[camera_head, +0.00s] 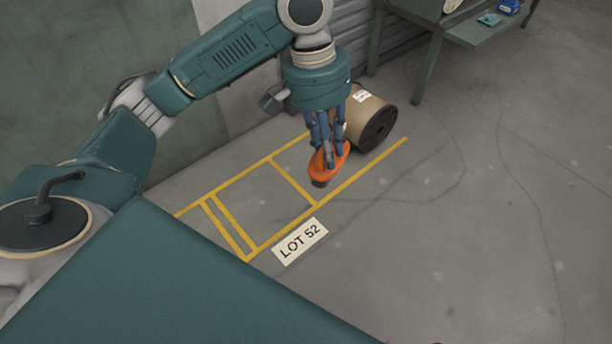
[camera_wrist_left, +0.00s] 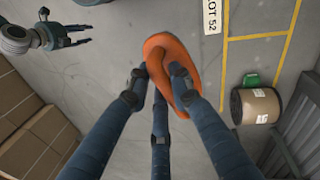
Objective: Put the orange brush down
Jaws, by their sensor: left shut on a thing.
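The orange brush (camera_head: 322,162) is held in my left gripper (camera_head: 326,148), above the floor by the yellow-marked bays in the head view. In the left wrist view the brush (camera_wrist_left: 172,68) lies between the fingertips of my left gripper (camera_wrist_left: 162,84), which is shut on it. The fingers cover part of the brush. In the left wrist view what looks like my right gripper (camera_wrist_left: 70,42) shows at the upper left, away from the brush; its fingers are too small to judge.
A copper spool (camera_head: 370,118) lies on its side behind the brush. Yellow floor lines (camera_head: 230,228) mark bays, with a LOT 52 label (camera_head: 300,241) in front. A green table (camera_head: 462,28) stands at the back. Cardboard boxes (camera_wrist_left: 35,125) show in the wrist view. Floor at right is clear.

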